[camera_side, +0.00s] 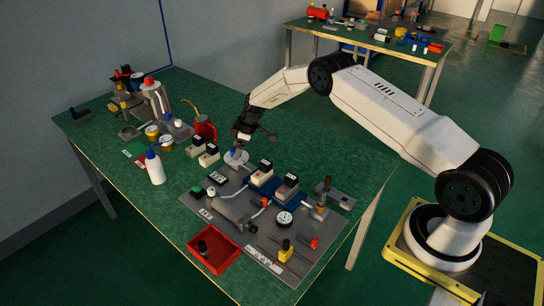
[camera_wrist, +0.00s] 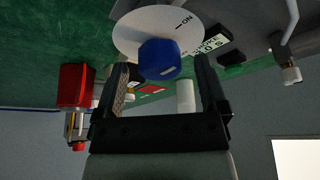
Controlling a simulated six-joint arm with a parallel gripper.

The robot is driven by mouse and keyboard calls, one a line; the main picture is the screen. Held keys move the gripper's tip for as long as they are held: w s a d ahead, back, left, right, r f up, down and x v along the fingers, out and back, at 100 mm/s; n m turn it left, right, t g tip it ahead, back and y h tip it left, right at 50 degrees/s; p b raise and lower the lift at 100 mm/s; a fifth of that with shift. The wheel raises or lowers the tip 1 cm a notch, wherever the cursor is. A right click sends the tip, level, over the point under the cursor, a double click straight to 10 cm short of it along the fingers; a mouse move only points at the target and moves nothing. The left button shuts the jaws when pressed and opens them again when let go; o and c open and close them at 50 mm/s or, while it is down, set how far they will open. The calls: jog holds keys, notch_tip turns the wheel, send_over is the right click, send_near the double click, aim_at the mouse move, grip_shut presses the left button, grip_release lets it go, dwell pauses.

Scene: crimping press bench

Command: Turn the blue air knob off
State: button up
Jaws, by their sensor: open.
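The blue air knob (camera_wrist: 160,58) shows in the wrist view, mounted on a round white dial plate (camera_wrist: 127,30) with a line and the word ON at its upper right. My gripper (camera_wrist: 160,65) is open, with one dark finger on each side of the knob and a visible gap on both sides. Whether the tips overlap the knob in depth is hard to tell. In the side view my gripper (camera_side: 243,140) is just above the white dial plate (camera_side: 236,157) at the back of the grey panel. The knob is too small to make out clearly there.
White-and-black blocks (camera_side: 208,155) stand just left of the dial, with a red can (camera_side: 205,128) behind. A white bottle (camera_side: 155,168) with a blue cap stands farther left. A red tray (camera_side: 214,249) sits at the front. The green bench right of the dial is bare.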

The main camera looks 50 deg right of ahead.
jog(key=shift+f, duration=0.25)
grip_shut()
